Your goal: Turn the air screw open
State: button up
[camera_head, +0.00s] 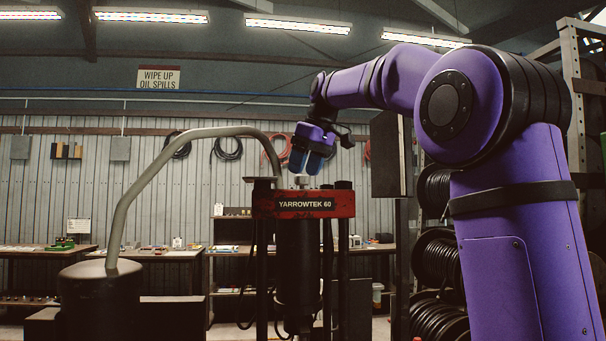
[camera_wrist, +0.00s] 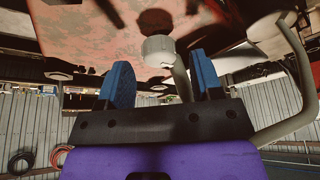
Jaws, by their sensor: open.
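The air screw is a small pale metal knob (camera_head: 302,181) on top of the red crimper head (camera_head: 287,204) marked YARROWTEK 60. In the wrist view the round knob (camera_wrist: 158,49) stands out from the worn red top plate (camera_wrist: 100,28). My gripper (camera_head: 304,172) points down just above the knob, its blue fingers apart. In the wrist view my open gripper (camera_wrist: 159,64) has one finger to each side, and the knob shows in line with the gap, just beyond the fingertips. The fingers do not appear to touch it.
A bent grey pipe (camera_head: 150,180) arches from a dark tank (camera_head: 100,295) at left to behind the crimper head; it also shows at right in the wrist view (camera_wrist: 296,90). Dark posts and hoses flank the crimper. Hose reels (camera_head: 436,260) stand on a rack at right. Workbenches line the back wall.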

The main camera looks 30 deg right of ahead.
jog(key=shift+x, duration=1)
jog(key=c, duration=0.9)
